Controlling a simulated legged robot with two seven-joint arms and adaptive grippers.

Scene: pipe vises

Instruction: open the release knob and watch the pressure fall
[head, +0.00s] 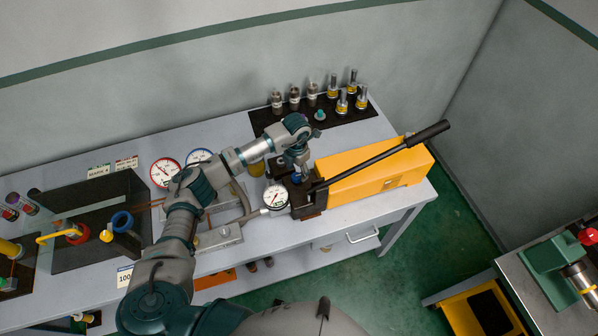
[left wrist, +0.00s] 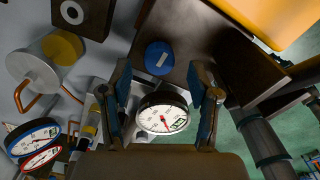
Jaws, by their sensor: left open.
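The blue release knob (left wrist: 160,57) sits on the dark block at the front of the yellow hand pump (head: 370,175). In the head view the knob (head: 296,179) shows just below my left gripper (head: 298,170). My right gripper is not in view.
The pump's long black lever (head: 385,155) slants up to the right. Several fittings stand on a black mat (head: 330,122) behind. The bench (head: 370,215) is clear in front of the pump.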

